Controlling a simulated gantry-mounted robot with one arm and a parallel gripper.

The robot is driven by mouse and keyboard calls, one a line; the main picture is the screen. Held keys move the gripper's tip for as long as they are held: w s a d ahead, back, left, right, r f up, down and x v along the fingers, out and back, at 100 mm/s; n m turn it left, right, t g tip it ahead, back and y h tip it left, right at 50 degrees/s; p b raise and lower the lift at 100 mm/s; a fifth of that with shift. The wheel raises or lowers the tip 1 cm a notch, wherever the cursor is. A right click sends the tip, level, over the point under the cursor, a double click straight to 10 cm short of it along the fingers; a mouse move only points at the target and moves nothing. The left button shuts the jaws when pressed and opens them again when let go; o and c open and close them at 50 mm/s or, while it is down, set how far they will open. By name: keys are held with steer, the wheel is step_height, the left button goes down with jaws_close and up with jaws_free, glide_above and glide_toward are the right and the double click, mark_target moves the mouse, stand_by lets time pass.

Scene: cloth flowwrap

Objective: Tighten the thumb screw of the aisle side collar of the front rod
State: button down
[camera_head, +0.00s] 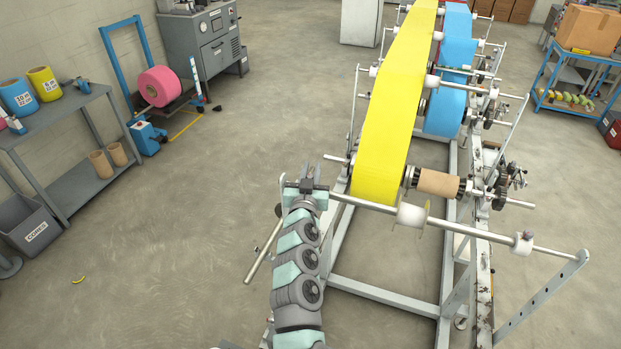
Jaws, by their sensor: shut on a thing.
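The front rod (465,228) is a bare metal bar across the near end of the frame. A white roller (411,214) sits on it beside a thin yellowish disc, and a white collar (523,242) with a small knob on top sits farther right. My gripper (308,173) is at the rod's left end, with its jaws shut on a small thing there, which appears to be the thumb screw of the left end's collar. My gripper and wrist hide that collar and screw, so the screw's seating cannot be seen.
A yellow web (396,120) runs just behind the rod, with a blue web (446,110) beside it. A brown core (438,183) sits on a spindle behind the rod.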

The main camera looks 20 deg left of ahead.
steer(key=m+h+b, duration=0.2)
steer(key=h+b, duration=0.1)
steer(key=b, duration=0.4)
steer(key=m+h+b, duration=0.1)
steer(key=h+b, duration=0.2)
steer(key=b, duration=0.5)
steer(key=d+f+m+h+b, duration=0.1)
steer(key=m+h+b, duration=0.1)
steer(key=b, duration=0.5)
steer(key=shift+m+h+b, duration=0.3)
steer(key=shift+h+b, duration=0.05)
steer(key=shift+h, duration=0.05)
steer(key=h+b, duration=0.1)
steer(key=m+g+h+b, duration=0.1)
steer(key=b, duration=0.1)
steer(key=m+h+b, duration=0.1)
steer(key=shift+s+d+r+g+b, duration=0.1)
steer(key=shift+d+r+g+b, duration=0.2)
steer(key=shift+d+b, duration=0.1)
steer(key=shift+d+m+h+b, duration=0.1)
steer(key=shift+m+h+b, duration=0.2)
steer(key=shift+h, duration=0.1)
steer(key=c, duration=1.3)
jaws_free()
steer(key=shift+r, duration=0.1)
steer(key=shift+s, duration=0.1)
